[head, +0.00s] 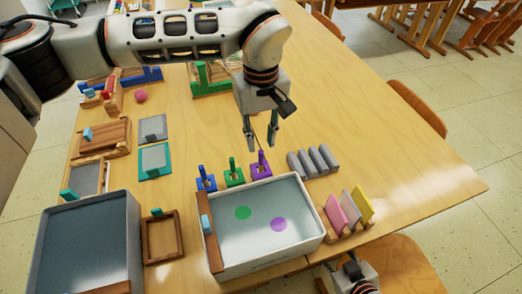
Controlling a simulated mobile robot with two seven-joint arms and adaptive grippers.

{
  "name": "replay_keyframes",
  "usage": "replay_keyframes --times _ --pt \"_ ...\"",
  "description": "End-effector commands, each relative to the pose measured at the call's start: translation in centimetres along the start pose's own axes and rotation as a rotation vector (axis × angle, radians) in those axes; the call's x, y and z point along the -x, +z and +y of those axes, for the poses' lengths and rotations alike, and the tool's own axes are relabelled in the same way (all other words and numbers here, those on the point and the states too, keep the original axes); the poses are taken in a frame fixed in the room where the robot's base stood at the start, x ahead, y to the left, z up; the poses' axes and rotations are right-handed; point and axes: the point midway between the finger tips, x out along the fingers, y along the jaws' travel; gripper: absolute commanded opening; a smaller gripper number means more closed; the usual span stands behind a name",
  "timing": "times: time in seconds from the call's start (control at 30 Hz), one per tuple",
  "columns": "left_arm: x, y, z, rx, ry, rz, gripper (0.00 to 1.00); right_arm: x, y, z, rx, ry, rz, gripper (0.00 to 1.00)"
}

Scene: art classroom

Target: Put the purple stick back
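A purple stick (261,156) stands upright in a small purple square base at the back edge of the white tray. My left gripper (261,147) points down just above and around the top of this stick, with its two fingers apart. I cannot tell whether the fingers touch it. A green stick (232,164) and a blue stick (202,172) stand in matching bases to the left. The white tray (314,236) has a grey-blue inside with a green spot (243,213) and a purple spot (279,224). My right gripper (353,279) is at the bottom edge, partly cut off.
Grey blocks (315,161) lie right of the purple base. A wooden rack (347,229) holds pink, grey and yellow panels. A second grey tray (88,247) and a wooden frame (162,238) are at left. The table's right side is clear; chairs stand beyond its edge.

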Motion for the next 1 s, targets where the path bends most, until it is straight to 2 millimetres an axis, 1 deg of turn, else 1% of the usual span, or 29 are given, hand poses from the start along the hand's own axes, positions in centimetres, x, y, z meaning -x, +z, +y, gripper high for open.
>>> replay_keyframes --times 0.03,0.1,0.2,0.3,1.0 --pt "0.9 -0.1 0.0 0.000 0.000 0.004 0.25 0.0 0.0 0.0 -0.001 0.000 0.000 0.40" --pt "1.9 0.0 0.0 0.000 0.000 0.002 0.25 0.0 0.0 0.0 -0.001 -0.001 0.000 0.40" --pt "2.8 0.0 0.0 0.000 -0.001 0.001 0.25 0.0 0.0 -0.1 -0.001 -0.001 0.000 0.40" --pt "3.3 0.0 0.0 0.000 -0.001 0.000 0.25 0.1 0.0 -0.1 -0.002 -0.002 -0.001 0.40" --pt "3.4 0.1 0.0 -0.001 -0.001 -0.001 0.25 0.0 0.0 -0.1 -0.001 -0.002 -0.001 0.40"
